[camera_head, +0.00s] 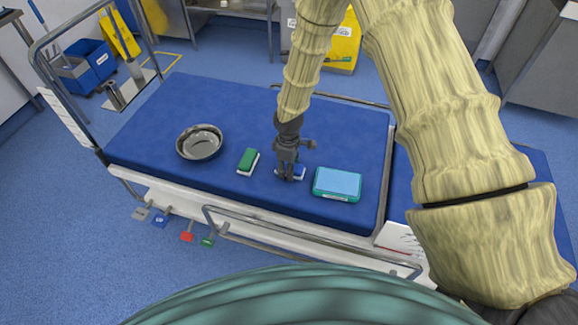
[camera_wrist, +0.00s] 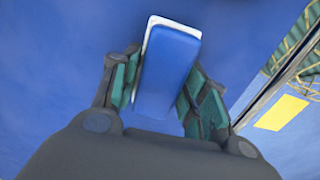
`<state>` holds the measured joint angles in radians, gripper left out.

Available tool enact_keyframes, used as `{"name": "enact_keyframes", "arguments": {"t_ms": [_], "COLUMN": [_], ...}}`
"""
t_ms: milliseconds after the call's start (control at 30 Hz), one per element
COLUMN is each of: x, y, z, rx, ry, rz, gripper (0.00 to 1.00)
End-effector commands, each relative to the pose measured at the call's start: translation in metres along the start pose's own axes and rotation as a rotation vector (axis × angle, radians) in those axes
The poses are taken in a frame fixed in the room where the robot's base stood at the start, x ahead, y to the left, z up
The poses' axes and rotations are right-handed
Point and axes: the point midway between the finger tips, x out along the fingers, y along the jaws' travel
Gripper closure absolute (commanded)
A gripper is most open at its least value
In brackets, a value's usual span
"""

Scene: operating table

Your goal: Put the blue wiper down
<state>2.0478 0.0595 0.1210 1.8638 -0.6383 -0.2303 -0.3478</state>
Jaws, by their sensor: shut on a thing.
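The blue wiper (camera_wrist: 168,65) is a blue block with a white edge, between the two fingers of my gripper (camera_wrist: 157,90) in the wrist view. In the head view my gripper (camera_head: 289,172) points down at the blue table top, shut on the blue wiper (camera_head: 299,172), which is partly hidden behind the fingers. The wiper is at or just above the table surface; I cannot tell whether it touches.
On the blue operating table (camera_head: 330,120), a green wiper (camera_head: 248,160) and a metal bowl (camera_head: 200,142) lie to the left. A teal box with a light blue top (camera_head: 337,184) is close on the right. The table behind my gripper is clear. A metal rail (camera_head: 300,253) runs along the near side.

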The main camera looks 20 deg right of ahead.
Motion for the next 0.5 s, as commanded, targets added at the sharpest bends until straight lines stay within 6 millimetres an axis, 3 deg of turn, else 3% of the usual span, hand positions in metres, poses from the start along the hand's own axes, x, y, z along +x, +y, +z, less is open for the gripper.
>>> {"name": "enact_keyframes", "arguments": {"t_ms": [500], "x": [0.0073], "y": [0.0000], "z": [-0.0003], "rx": [-0.001], "ry": [0.000], "rz": [0.001], "gripper": [0.91]}}
